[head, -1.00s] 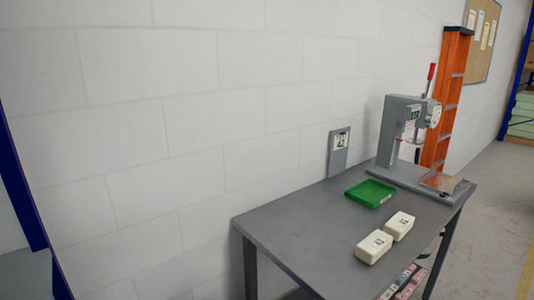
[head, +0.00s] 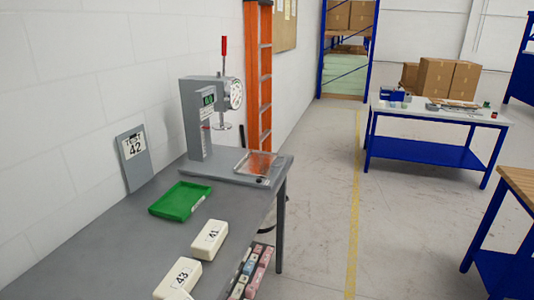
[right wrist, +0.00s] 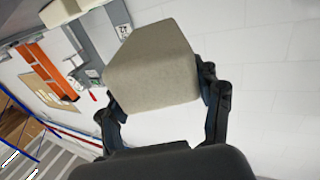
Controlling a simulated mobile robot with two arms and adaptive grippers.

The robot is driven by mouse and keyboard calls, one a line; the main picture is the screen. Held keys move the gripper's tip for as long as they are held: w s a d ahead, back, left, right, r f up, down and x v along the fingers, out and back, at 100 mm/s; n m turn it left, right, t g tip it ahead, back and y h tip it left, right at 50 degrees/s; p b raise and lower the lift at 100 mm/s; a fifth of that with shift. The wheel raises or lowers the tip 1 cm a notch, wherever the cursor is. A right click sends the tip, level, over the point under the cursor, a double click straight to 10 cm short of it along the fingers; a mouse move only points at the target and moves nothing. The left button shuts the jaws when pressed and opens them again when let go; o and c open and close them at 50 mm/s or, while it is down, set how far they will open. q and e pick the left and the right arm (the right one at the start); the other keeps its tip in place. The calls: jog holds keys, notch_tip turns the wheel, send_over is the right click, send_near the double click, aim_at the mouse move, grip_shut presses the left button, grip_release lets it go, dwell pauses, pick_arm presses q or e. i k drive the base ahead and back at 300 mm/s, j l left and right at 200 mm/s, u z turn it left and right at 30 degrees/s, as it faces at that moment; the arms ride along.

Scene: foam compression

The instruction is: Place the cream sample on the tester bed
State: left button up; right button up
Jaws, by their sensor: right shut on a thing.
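My right gripper (right wrist: 158,92) is shut on a cream foam block (right wrist: 152,66) in the right wrist view, with a finger on each side; no number shows on its visible faces. In the head view the grey tester (head: 205,118) stands at the far end of the grey table, with a red-handled lever and a round plate hanging above its base. The tester bed (head: 254,163) at its front looks clear and empty. A sign reading TEST 42 (head: 133,158) leans by the wall. My left gripper is in neither current view.
Cream blocks marked 41 (head: 209,239) and 43 (head: 178,279) lie on the table (head: 120,240) near its right edge. A green tray (head: 180,201) sits between them and the tester. An orange ladder (head: 258,85) stands behind. Open floor lies right.

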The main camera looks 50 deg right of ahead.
aim_at(259, 164)
jog(key=i+l, duration=0.15)
jog(key=l, duration=0.35)
jog(key=i+l, duration=0.1)
jog(key=l, duration=0.4)
jog(key=i+l, duration=0.15)
jog(key=l, duration=0.35)
jog(key=i+l, duration=0.15)
jog(key=l, duration=0.35)
jog(key=i+l, duration=0.15)
jog(key=l, duration=0.35)
jog(key=i+l, duration=0.1)
jog(key=l, duration=0.4)
jog(key=i+l+u, duration=0.1)
jog(key=l, duration=0.4)
jog(key=i+l, duration=0.15)
jog(key=l, duration=0.4)
